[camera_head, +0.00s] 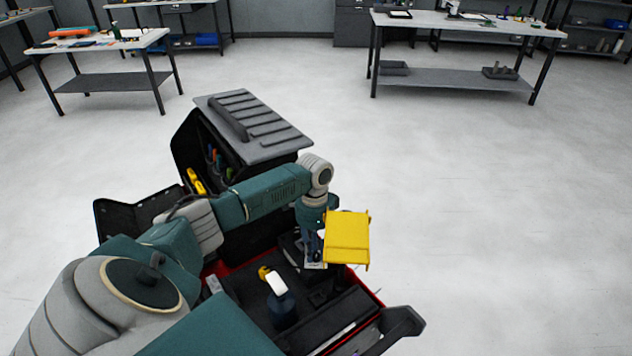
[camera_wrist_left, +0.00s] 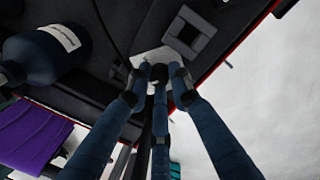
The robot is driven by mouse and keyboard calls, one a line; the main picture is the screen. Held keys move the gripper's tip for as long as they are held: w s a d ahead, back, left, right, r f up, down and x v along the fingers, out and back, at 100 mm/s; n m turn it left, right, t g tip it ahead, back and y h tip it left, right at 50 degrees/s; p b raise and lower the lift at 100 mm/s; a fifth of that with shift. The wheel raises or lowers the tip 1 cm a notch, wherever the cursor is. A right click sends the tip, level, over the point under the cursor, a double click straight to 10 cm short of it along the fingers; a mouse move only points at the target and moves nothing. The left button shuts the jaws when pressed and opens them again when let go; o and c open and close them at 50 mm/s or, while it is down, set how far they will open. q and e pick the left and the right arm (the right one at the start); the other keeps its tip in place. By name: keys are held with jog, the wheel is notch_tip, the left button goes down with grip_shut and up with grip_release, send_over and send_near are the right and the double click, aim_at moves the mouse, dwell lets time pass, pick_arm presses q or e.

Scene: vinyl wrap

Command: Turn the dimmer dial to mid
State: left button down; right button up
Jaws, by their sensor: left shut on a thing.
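My left gripper (camera_head: 314,258) reaches down into the open tool case, its wrist above it. In the left wrist view its three blue fingers (camera_wrist_left: 161,74) come together over a small white plate (camera_wrist_left: 150,56). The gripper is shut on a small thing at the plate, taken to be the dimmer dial. The fingertips cover it, so its setting cannot be read. The white plate also shows under the fingers in the head view (camera_head: 314,266). My right gripper is not in view.
The black case has a red rim (camera_head: 370,287) and a raised ribbed grey lid (camera_head: 254,127). A dark blue bottle with a white label (camera_head: 281,302) stands near the gripper. A square dark frame (camera_wrist_left: 190,34) lies beside the plate. Worktables stand far back, with clear floor between.

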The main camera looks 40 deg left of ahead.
pick_arm(q)
jog(key=shift+a, duration=0.1)
dwell(0.5)
jog(key=c, duration=1.8)
grip_release()
jog(key=shift+s, duration=0.1)
jog(key=r, duration=0.8)
jog(key=w+a+r, duration=0.1)
jog(key=r, duration=0.3)
jog(key=shift+s, duration=0.1)
